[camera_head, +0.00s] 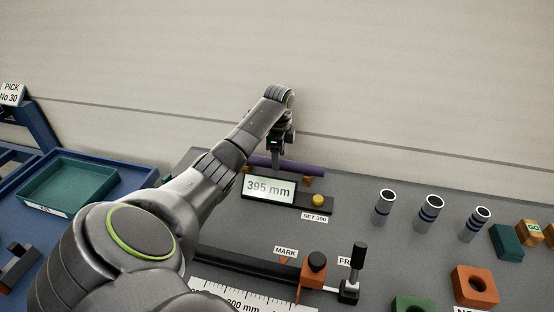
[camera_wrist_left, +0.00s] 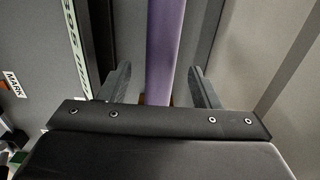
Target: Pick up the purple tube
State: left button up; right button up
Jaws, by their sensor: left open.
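The purple tube (camera_head: 300,169) lies level behind the 395 mm display, with an orange-brown support visible near its right end. In the left wrist view the purple tube (camera_wrist_left: 165,45) runs up the picture between the two fingers. My left gripper (camera_head: 277,168) is above the tube, pointing down. In the left wrist view my left gripper (camera_wrist_left: 160,82) is open, with one finger on each side of the tube and a visible gap to each. The tube's near part is hidden by the gripper body in that view. My right gripper is not seen.
The 395 mm display (camera_head: 268,188) with a yellow button (camera_head: 319,200) stands just in front of the tube. Several banded cylinders, including one (camera_head: 385,207), stand to the right. A green tray (camera_head: 70,185) is at the left. A pale wall (camera_head: 400,80) rises behind the grey table.

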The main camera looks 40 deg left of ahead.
pick_arm(q)
jog(key=shift+f, duration=1.3)
jog(key=shift+r, duration=0.1)
jog(key=c, duration=1.3)
jog(key=shift+o, duration=0.2)
